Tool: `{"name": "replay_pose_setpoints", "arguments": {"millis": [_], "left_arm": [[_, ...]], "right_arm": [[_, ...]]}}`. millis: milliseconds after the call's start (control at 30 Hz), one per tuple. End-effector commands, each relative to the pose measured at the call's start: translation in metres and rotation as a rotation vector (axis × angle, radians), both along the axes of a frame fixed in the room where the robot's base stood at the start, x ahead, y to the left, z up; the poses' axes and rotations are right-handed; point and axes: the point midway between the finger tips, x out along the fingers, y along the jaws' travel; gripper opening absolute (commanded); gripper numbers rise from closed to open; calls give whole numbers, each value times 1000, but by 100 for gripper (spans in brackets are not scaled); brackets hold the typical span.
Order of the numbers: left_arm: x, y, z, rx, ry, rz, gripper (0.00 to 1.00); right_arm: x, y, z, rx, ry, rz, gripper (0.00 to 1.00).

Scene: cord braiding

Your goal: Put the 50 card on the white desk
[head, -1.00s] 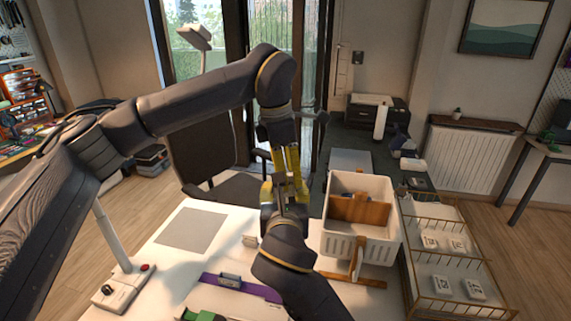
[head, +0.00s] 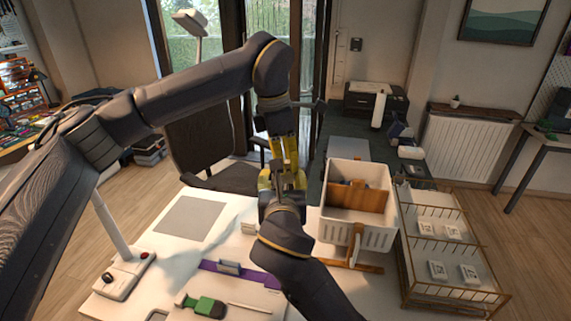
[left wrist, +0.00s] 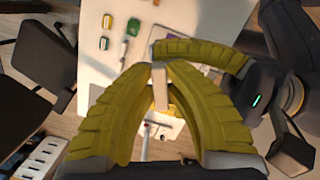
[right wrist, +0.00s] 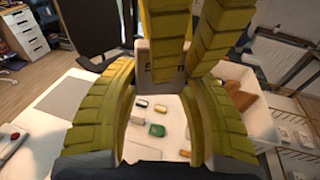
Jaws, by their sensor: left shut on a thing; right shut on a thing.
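My left gripper (head: 284,150) comes down from above and meets my right gripper (head: 282,182) over the far part of the white desk (head: 160,268). Both are shut on one small pale block (left wrist: 159,86), which also shows in the right wrist view (right wrist: 160,62).
A white basket (head: 348,234) with brown dividers stands right of my grippers. A wooden stand (head: 352,263) is in front of it. A grey mat (head: 189,216), a green item (head: 208,306) and a purple strip (head: 262,279) lie on the desk. The desk's left part has free room.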

Motion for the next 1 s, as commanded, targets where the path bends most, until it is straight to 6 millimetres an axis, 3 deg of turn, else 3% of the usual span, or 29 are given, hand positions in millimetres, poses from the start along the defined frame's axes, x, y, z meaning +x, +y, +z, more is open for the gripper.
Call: {"name": "replay_pose_setpoints", "arguments": {"millis": [100, 133, 333, 667, 1000], "left_arm": [[-2, -1, 0, 1, 5, -2, 0], [-2, -1, 0, 1, 5, -2, 0], [-1, -1, 0, 0, 4, -2, 0], [-1, 0, 0, 0, 3, -1, 0], [-1, 0, 0, 1, 2, 0, 0]], "right_arm": [[0, 0, 0, 0, 1, -1, 1], [1, 0, 0, 0, 1, -1, 50], [0, 0, 0, 0, 1, -1, 73], [-4, 0, 1, 1, 0, 1, 73], [-47, 1, 7, 2, 0, 2, 73]]}}
